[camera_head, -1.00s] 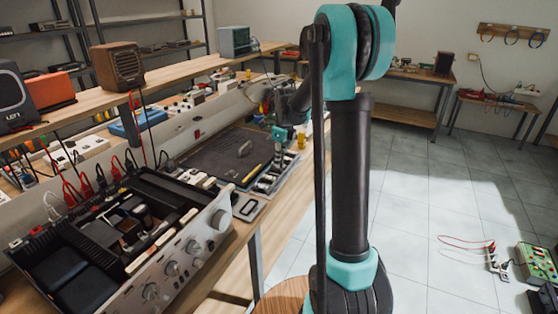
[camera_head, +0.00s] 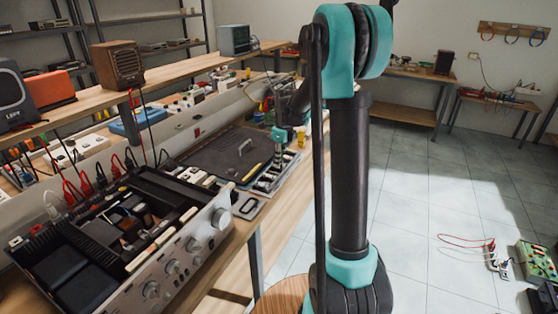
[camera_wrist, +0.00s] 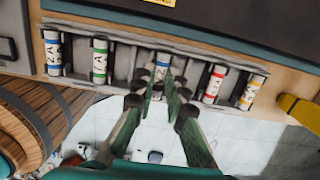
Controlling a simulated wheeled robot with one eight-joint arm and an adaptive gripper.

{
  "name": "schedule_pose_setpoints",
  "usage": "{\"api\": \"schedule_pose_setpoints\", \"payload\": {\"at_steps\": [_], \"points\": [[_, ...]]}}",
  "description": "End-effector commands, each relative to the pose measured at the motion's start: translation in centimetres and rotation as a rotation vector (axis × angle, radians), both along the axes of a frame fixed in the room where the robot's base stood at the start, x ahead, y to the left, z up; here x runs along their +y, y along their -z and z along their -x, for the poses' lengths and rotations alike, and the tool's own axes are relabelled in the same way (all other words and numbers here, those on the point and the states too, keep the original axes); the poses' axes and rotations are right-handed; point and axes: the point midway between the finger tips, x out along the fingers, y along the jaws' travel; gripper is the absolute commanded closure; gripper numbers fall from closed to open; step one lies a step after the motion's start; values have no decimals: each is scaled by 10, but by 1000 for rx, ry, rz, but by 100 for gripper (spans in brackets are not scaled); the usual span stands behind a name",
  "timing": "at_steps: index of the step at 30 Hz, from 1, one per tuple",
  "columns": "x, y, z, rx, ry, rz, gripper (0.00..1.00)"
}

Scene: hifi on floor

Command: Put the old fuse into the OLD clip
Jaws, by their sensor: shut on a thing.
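In the wrist view my gripper (camera_wrist: 160,88) is shut on a white fuse with blue bands (camera_wrist: 162,66), in the middle of a grey rack (camera_wrist: 128,57) at the mat's edge. The fuse lies lengthwise between the fingers; whether it is seated in a clip or just above it, I cannot tell. Other fuses stand in the rack: blue-banded (camera_wrist: 53,52) and green-banded (camera_wrist: 99,60) at left, red-banded (camera_wrist: 214,84) and yellow-banded (camera_wrist: 251,92) at right. No OLD marking is readable. In the head view my gripper is small over the bench, its fingers not clear.
An opened amplifier (camera_head: 130,230) fills the near end of the bench. Tiled floor lies right of the bench.

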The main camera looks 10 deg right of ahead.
Motion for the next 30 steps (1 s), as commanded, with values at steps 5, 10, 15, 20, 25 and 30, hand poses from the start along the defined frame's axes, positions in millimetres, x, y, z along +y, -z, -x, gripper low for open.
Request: {"api": "schedule_pose_setpoints", "payload": {"at_steps": [5,10,15,20,25,30], "points": [[0,2,0,0,0,0,100],[0,4,0,0,0,0,100],[0,5,0,0,0,0,100],[0,6,0,0,0,0,100],[0,6,0,0,0,0,100],[0,6,0,0,0,0,70]]}}
